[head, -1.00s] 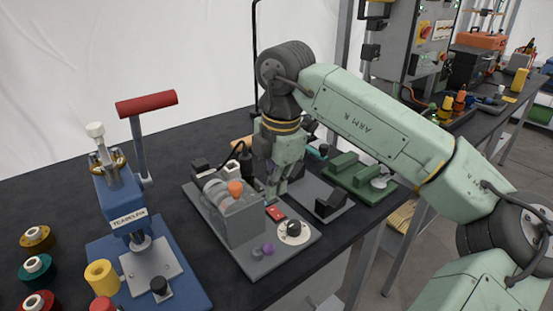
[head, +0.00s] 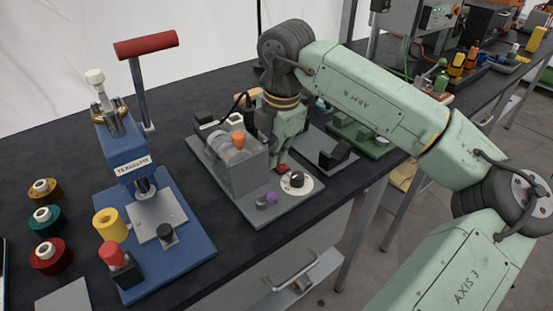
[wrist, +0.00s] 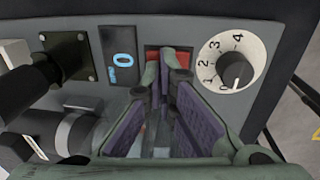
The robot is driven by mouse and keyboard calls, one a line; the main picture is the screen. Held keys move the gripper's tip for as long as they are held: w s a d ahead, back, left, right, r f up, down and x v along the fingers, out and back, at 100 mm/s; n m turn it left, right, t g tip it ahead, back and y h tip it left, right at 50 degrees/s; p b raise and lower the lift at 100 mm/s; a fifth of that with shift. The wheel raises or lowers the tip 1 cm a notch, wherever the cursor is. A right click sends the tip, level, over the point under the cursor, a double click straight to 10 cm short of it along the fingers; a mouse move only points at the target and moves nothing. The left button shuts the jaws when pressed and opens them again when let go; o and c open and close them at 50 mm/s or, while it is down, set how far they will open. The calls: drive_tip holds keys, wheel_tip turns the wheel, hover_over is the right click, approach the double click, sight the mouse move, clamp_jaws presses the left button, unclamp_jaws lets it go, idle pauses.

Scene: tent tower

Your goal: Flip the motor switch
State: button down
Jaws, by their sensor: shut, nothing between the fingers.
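The motor switch appears to be the small red switch (head: 281,169) on the grey machine's base plate. In the wrist view the red switch (wrist: 153,55) sits between a black panel with a blue 0 (wrist: 123,58) and a white dial numbered 0 to 4 (wrist: 232,58). My gripper (head: 276,163) points down at the switch in the head view. In the wrist view my gripper (wrist: 165,80) is shut and empty, its fingertips over the switch and hiding part of it. Whether they touch it, and which way it is set, I cannot tell.
The grey machine (head: 243,172) with an orange knob stands close left of my gripper. A blue press (head: 165,240) with a red handle stands further left. A green fixture (head: 358,138) is to the right.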

drive_tip(key=shift+f+p, duration=0.1)
drive_tip(key=shift+p, duration=0.3)
drive_tip(key=shift+f, duration=0.15)
drive_tip(key=shift+s+d+f, duration=0.1)
drive_tip(key=shift+s+d, duration=0.1)
drive_tip(key=shift+s, duration=0.1)
drive_tip(key=shift+s+d+b, duration=0.25)
drive_tip(key=shift+s+b, duration=0.15)
